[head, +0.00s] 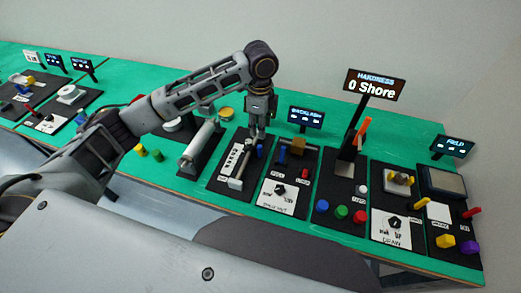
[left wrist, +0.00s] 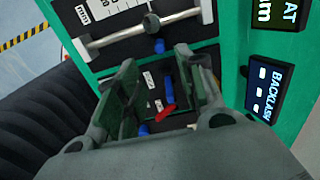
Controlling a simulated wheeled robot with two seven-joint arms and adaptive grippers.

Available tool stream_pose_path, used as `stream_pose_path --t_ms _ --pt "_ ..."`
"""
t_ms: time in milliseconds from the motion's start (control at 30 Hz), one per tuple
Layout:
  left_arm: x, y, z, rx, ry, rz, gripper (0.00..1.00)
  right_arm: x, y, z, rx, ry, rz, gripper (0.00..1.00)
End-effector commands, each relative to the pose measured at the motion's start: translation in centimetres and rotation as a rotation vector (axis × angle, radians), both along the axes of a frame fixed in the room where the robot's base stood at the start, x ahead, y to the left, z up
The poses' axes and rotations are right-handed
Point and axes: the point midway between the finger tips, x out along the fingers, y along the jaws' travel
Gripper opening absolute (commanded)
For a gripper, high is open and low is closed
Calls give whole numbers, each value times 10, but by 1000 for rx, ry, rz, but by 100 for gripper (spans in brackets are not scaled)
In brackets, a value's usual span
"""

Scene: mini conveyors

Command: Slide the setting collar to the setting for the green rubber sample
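My left gripper (head: 258,132) points down over the station with a scale plate and a metal rod (head: 241,167). In the left wrist view the gripper (left wrist: 160,90) has its fingers apart, with nothing clearly held between them. A ring-like collar (left wrist: 150,22) sits on the rod (left wrist: 120,36) there, beyond the fingertips, with a blue peg (left wrist: 160,46) beside it. I cannot tell its setting; the scale is partly cut off. The green sample (head: 341,212) stands between a blue one (head: 323,205) and a red one (head: 360,216) at the hardness station. My right gripper is not in view.
The hardness display (head: 374,88) reads 0 Shore on a tall post with an orange lever (head: 363,130). A backlash display (head: 306,117) stands right of my left gripper. A white roller (head: 198,145) lies to the left. Stations crowd the green table (head: 345,70); its back strip is clear.

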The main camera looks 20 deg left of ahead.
Motion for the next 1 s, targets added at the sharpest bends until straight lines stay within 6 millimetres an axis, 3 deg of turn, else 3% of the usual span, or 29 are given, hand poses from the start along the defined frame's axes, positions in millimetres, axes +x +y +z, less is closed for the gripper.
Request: stream_pose_path --t_ms 367,733,1000 --pt "0 0 -15 1 1 1 38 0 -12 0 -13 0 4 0" --pt "-1 0 -60 0 1 0 38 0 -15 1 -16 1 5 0" --pt "-1 0 -96 1 2 1 38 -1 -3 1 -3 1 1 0"
